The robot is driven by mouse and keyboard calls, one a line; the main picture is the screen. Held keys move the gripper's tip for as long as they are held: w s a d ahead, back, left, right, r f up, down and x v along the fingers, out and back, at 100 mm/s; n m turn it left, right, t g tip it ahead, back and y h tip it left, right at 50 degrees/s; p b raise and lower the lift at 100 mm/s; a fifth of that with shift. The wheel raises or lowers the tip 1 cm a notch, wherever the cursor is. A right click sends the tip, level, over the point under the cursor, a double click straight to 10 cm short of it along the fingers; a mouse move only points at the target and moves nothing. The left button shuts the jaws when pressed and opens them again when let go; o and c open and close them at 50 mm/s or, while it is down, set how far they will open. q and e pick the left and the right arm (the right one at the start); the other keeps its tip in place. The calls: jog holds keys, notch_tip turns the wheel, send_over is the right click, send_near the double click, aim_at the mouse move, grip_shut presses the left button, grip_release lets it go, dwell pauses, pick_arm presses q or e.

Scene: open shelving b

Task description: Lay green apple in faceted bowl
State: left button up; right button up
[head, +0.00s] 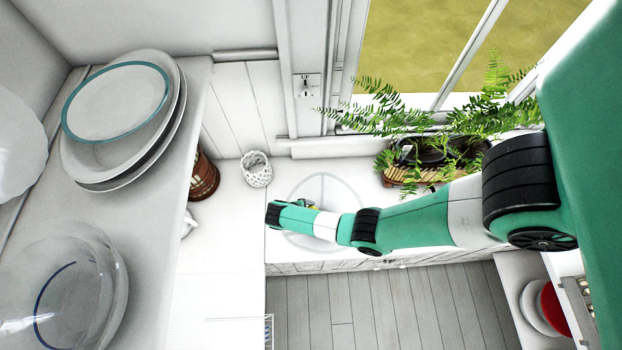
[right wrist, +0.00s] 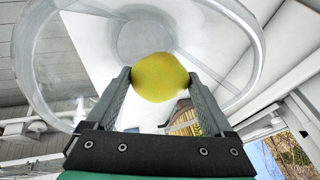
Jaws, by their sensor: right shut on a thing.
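The green apple (right wrist: 160,77), yellow-green, sits between the two fingers of my right gripper (right wrist: 160,80), which is shut on it. A clear round glass bowl (right wrist: 38,75) lies beyond the apple in the right wrist view, its rim spreading around the fingers. In the head view the bowl's faint rim (head: 322,175) shows on the white counter under my right arm. The arm hides most of the gripper and apple there. I cannot make out facets on this bowl. My left gripper is not in view.
A white openwork cup (head: 256,168) and a brown woven pot (head: 204,178) stand left of the bowl. A planter with ferns (head: 430,170) is to the right by the window. Stacked plates (head: 125,120) and another glass bowl (head: 70,290) sit on the left shelf.

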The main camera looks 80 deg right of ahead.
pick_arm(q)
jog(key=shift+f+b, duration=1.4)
pick_arm(e)
jog(key=shift+f, duration=1.7)
